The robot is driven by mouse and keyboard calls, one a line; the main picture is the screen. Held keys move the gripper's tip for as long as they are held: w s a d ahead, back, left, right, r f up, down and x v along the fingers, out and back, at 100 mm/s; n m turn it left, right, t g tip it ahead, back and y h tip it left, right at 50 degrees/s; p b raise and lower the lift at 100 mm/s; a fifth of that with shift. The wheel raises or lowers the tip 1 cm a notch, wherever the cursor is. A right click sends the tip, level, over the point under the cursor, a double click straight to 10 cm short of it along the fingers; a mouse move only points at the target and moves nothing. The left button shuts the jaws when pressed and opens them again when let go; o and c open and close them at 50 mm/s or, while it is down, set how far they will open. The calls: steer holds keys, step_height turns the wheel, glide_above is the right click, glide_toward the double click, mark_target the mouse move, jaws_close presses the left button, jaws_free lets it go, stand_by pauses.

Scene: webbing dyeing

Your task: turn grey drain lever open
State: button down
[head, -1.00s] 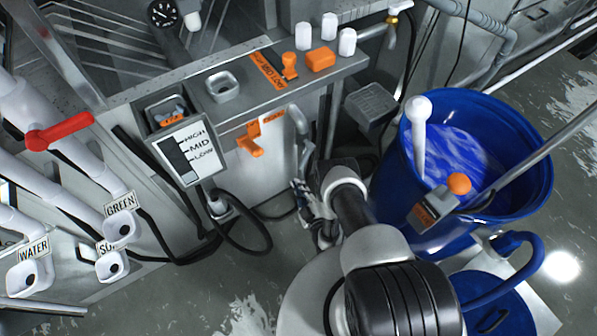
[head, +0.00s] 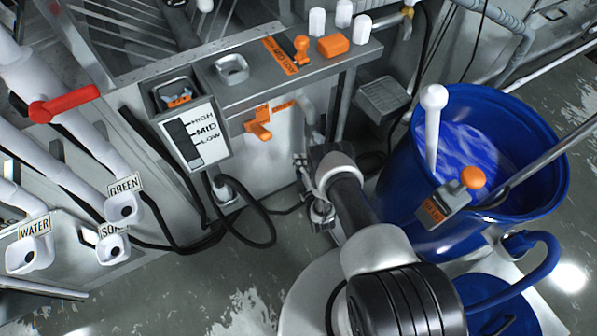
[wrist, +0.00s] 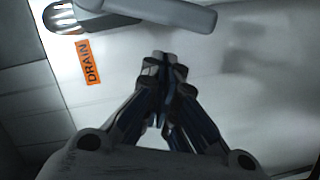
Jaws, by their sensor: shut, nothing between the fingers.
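The grey drain lever (wrist: 172,12) shows at the top of the wrist view as a rounded grey bar on a shiny metal mount, lying nearly level. An orange DRAIN label (wrist: 92,62) sits on the pale panel below its left end. My gripper (wrist: 166,62) is shut and empty, its fingertips pointing at the panel a little below the lever, with a gap between them in the picture. I cannot tell the depth between them. In the head view my wrist is low beside the machine's front, and I cannot clearly make out the lever there.
A blue barrel (head: 400,225) with blue liquid and a white-knobbed rod stands right of my arm. An orange handle (head: 258,122) and a level gauge (head: 190,140) are on the machine front. A black cable (head: 262,240) loops over the floor. A red lever (head: 65,104) is at left.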

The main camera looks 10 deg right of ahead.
steer(key=shift+w+d+f, duration=0.15)
steer(key=shift+d+f, duration=0.05)
steer(key=shift+d, duration=0.3)
steer(key=shift+w+d+f, duration=0.15)
steer(key=shift+d+f, duration=0.05)
steer(key=shift+d, duration=0.25)
steer(key=shift+w+d+f, duration=0.25)
steer(key=shift+d+f, duration=0.6)
steer(key=shift+f, duration=0.05)
